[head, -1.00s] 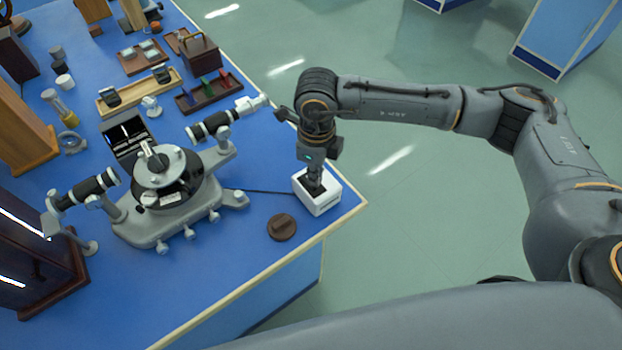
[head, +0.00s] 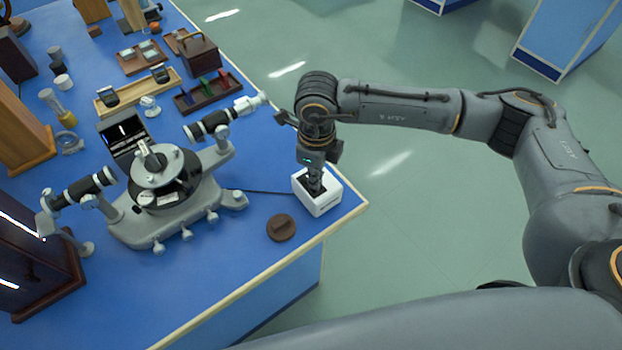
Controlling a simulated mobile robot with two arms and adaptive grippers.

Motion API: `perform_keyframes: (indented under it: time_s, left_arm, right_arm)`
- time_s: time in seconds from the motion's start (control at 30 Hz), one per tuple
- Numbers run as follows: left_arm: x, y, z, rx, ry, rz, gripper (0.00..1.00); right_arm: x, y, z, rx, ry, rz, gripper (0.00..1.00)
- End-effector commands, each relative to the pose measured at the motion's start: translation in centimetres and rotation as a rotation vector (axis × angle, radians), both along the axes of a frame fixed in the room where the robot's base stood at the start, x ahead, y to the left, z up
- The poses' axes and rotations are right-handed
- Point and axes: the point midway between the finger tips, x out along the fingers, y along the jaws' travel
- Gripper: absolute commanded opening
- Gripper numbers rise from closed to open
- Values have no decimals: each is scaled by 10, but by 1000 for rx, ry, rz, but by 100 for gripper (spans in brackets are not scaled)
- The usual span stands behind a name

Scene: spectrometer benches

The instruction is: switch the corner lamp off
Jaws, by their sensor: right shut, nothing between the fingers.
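A small white box (head: 325,203) with a dark recessed top stands at the near right corner of the blue bench. It seems to be the corner lamp's unit; no glow shows on it. My right gripper (head: 316,188) points down with its fingertips at the dark top, and its fingers are shut with nothing between them. The fingers hide part of the top, so I cannot tell the switch's position or whether they touch it. My left gripper is not in view.
A spectrometer (head: 160,190) stands left of the box, with a dark cable between them. A round brown knobbed disc (head: 281,227) lies just left of the box. Trays and wooden pieces crowd the bench's far side.

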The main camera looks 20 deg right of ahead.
Motion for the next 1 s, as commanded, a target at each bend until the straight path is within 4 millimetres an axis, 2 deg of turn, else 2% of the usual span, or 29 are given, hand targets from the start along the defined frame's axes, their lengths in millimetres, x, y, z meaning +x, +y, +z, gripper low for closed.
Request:
perform_keyframes:
  time_s: [0.1, 0.33, 1.0]
  left_arm:
    - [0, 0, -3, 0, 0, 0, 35]
    - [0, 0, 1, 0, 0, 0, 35]
    - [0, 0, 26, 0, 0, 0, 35]
  right_arm:
    - [0, 0, -4, 1, 1, 0, 0]
    - [0, 0, 3, 1, 1, 0, 0]
    - [0, 0, 58, 1, -1, 1, 0]
